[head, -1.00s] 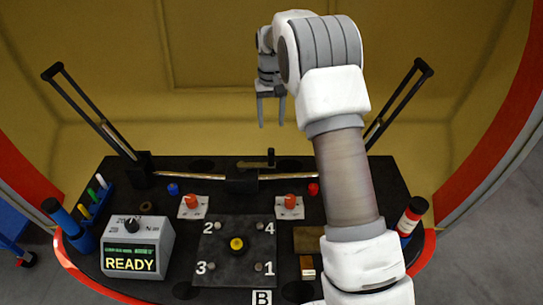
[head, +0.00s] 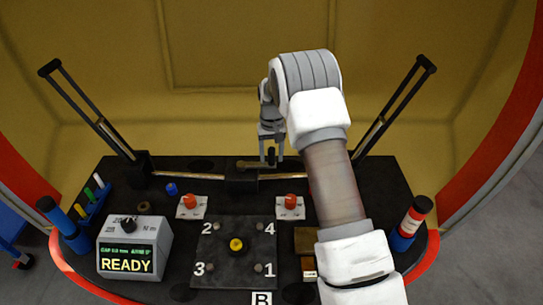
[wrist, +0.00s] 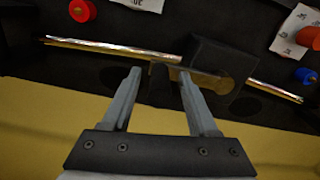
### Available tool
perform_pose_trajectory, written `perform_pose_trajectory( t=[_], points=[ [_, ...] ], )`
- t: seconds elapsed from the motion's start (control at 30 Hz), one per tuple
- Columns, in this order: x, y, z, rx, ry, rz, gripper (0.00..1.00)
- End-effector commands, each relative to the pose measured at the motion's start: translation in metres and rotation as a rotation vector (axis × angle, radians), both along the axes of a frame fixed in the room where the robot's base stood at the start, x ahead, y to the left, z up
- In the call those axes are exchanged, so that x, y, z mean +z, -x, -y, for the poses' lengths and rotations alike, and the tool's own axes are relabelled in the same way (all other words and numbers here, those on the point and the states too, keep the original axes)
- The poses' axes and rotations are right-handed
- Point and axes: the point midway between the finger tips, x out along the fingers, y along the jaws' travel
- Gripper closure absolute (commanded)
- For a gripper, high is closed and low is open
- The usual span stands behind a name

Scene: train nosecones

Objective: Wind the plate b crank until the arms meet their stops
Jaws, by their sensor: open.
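The crank has a dark upright handle (head: 271,155) on a brass-coloured arm (wrist: 208,80), beside a black gearbox block (head: 242,180) on the rod. My gripper (head: 271,158) points down at the handle with its jaws open. In the wrist view my gripper (wrist: 160,72) has one finger on each side of the handle (wrist: 158,88), with gaps visible. The left slotted arm (head: 90,112) and the right slotted arm (head: 400,100) both lean outward. A dark plate (head: 222,268) with numbered bolts lies in front, above a "B" label (head: 262,299).
A display box (head: 126,260) reads READY; its small upper line is hard to read. Red knobs on white cards (head: 187,212) stand between rod and plate. The yellow wall is behind.

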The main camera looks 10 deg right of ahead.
Motion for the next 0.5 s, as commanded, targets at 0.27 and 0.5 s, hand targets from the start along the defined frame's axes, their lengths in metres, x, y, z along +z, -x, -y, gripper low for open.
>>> perform_pose_trajectory(
  t=[0.27, 0.5],
  points=[
    [0.0001, 0.0001, 0.0001, 0.0, 0.0, 0.0, 0.62],
    [0.0003, 0.0001, 0.0, 0.0, 0.0, 0.0, 1.0]
  ],
)
